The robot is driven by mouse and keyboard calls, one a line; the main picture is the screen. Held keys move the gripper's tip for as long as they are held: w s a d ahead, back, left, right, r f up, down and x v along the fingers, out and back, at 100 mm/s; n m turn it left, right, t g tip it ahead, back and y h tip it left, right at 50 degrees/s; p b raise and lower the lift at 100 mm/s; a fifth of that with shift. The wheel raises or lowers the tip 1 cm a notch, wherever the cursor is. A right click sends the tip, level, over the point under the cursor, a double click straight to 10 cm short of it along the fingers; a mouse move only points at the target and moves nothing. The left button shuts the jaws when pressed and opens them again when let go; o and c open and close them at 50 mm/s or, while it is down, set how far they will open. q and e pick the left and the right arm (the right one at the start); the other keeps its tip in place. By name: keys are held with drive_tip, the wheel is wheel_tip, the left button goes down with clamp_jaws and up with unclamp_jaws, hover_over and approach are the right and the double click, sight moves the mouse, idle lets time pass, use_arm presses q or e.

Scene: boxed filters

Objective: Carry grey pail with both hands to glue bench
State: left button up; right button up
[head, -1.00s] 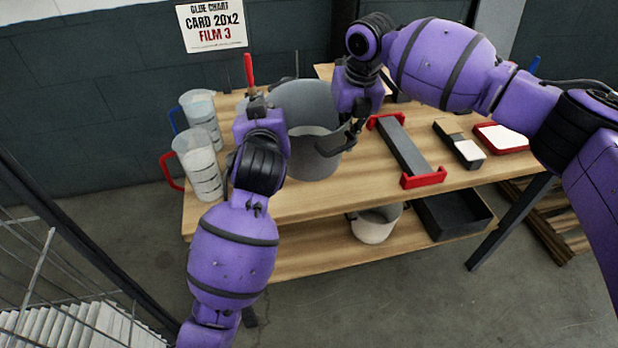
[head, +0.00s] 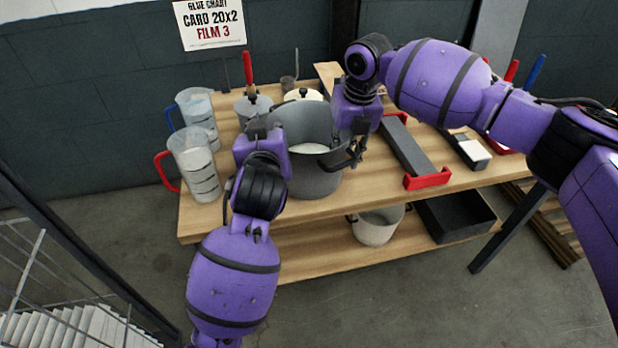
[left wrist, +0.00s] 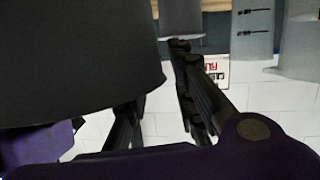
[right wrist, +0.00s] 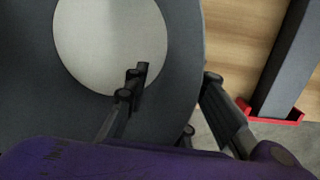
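The grey pail (head: 306,178) is upright on the wooden bench (head: 262,212), close to its front edge, under the "GLUE CHART" sign (head: 209,20). Its inside floor looks pale. My left gripper (head: 258,132) is at the pail's left rim. In the left wrist view its fingers (left wrist: 158,80) stand apart, with the dark pail wall (left wrist: 75,70) beside and partly between them. My right gripper (head: 356,152) is at the right rim. In the right wrist view its fingers (right wrist: 175,80) are spread, one over the inside and one outside the wall.
Two clear measuring jugs (head: 197,172) stand left of the pail. Lidded pots (head: 303,94) stand behind it. A grey tool with red ends (head: 412,150) lies to the right. A lower shelf holds a cream pot (head: 377,228) and a black bin (head: 456,218).

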drive_tip(key=shift+r, duration=0.25)
use_arm(q)
drive_tip(key=v, duration=1)
drive_tip(key=shift+s, duration=0.2)
use_arm(e)
drive_tip(key=r, duration=0.3)
drive_tip(key=s+r, duration=0.1)
drive_tip(key=r, duration=0.3)
drive_tip(key=d+r, duration=0.1)
drive_tip(key=r, duration=0.3)
drive_tip(key=shift+s+d+r, duration=0.1)
drive_tip(key=shift+s+r, duration=0.05)
drive_tip(key=shift+r, duration=0.05)
use_arm(q)
drive_tip(key=shift+d+r, duration=0.1)
drive_tip(key=shift+r, duration=0.05)
